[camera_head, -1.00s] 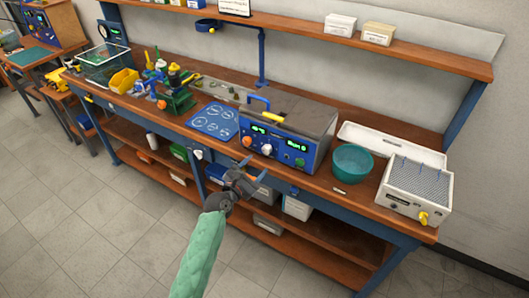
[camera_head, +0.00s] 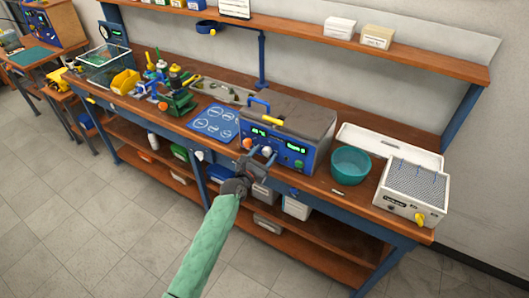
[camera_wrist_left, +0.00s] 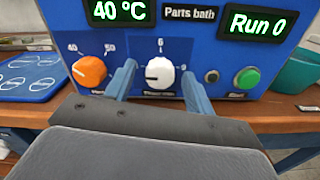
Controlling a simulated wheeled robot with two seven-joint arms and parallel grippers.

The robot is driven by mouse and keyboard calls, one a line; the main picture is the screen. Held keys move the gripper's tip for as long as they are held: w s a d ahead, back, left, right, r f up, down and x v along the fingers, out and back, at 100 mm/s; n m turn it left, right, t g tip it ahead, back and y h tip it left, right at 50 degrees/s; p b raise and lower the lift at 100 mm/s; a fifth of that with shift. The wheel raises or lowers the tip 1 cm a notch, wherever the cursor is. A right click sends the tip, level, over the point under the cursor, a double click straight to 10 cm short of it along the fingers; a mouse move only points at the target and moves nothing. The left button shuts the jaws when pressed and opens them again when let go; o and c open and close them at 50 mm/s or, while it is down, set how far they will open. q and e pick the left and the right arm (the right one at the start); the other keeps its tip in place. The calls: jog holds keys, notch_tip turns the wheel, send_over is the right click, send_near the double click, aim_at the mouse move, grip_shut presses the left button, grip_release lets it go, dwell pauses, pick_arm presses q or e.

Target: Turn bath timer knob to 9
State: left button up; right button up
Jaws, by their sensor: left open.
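The parts bath (camera_head: 284,135) is a blue-fronted box with a dark lid on the bench. In the left wrist view its white timer knob (camera_wrist_left: 160,72) sits under a "6" mark, with a "9" mark to its right. A dark mark on the knob seems to point left. My left gripper (camera_head: 262,153) is at the front panel, open. In the wrist view its two fingers (camera_wrist_left: 158,84) stand on either side of the white knob, with gaps visible. Whether the fingertips touch the panel I cannot tell. My right gripper is not in view.
An orange knob (camera_wrist_left: 89,71) is left of the white one; a black button (camera_wrist_left: 211,76) and green button (camera_wrist_left: 248,78) are to its right. Displays read "40 °C" and "Run 0". A teal bowl (camera_head: 350,164) stands right of the bath, a blue mat (camera_head: 215,122) left.

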pick_arm(q)
jog(key=shift+w+d, duration=0.15)
jog(key=shift+w, duration=0.1)
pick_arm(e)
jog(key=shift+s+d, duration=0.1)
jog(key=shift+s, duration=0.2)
pick_arm(q)
jog(key=shift+c, duration=0.4)
jog(key=c, duration=0.9)
